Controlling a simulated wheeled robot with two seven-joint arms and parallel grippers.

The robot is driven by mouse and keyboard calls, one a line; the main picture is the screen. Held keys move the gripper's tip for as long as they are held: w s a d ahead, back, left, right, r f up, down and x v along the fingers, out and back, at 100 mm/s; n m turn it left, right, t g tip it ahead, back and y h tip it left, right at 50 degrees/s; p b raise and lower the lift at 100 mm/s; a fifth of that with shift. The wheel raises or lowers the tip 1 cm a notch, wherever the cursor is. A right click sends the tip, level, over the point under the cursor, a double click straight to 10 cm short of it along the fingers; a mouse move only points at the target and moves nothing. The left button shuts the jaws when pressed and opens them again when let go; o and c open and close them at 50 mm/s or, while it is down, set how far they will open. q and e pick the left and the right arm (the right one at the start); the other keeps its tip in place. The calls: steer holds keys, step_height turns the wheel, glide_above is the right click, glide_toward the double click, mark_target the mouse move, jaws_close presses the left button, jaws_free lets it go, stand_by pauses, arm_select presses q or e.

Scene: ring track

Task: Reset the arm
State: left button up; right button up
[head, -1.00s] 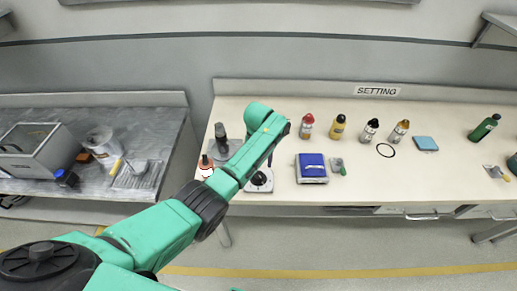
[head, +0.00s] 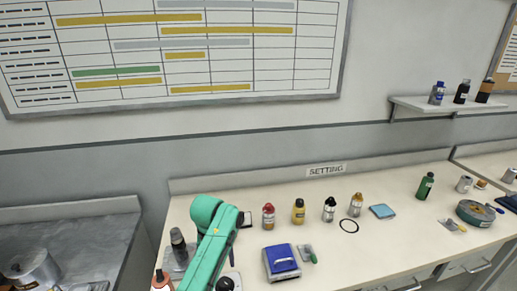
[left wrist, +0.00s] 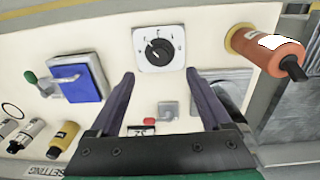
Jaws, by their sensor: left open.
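My left arm reaches in from the bottom of the head view over the left end of the white bench; its gripper is hidden there. In the left wrist view my left gripper (left wrist: 160,98) is open, with two dark fingers apart and nothing between them. A white plate with a black rotary knob (left wrist: 157,50) lies beyond the fingertips, between them in the picture and apart from them. In the head view the black knob (head: 225,284) shows partly at the bottom edge, beside my arm. My right gripper is not in view.
A blue-topped box (head: 282,262), an orange bottle (left wrist: 270,50), several small bottles, a black ring (head: 349,226) and a light blue pad (head: 382,211) stand or lie on the bench. A shelf (head: 450,106) holds bottles at right. Bare bench lies front right of the blue box.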

arm_select(q)
steer(key=s+a+f+m+t, duration=0.1)
steer(key=s+a+f, duration=0.15)
steer(key=s, duration=0.25)
steer(key=s+a+f+m+t, duration=0.1)
steer(key=s+a+f, duration=0.1)
steer(key=s+f, duration=0.25)
steer(key=s+a+r+m+t, duration=0.1)
steer(key=s+a+r, duration=0.1)
steer(key=s, duration=0.4)
steer(key=s+a+r+m, duration=0.2)
steer(key=s, duration=0.5)
step_height(320, 180, down, 24)
steer(key=s+b, duration=0.2)
steer(key=b, duration=0.1)
steer(key=s+a+f+g+b, duration=0.2)
steer(key=s+a+f, duration=0.1)
steer(key=s+f, duration=1.4)
steer(key=shift+a+f, duration=0.15)
steer(key=shift+f, duration=0.6)
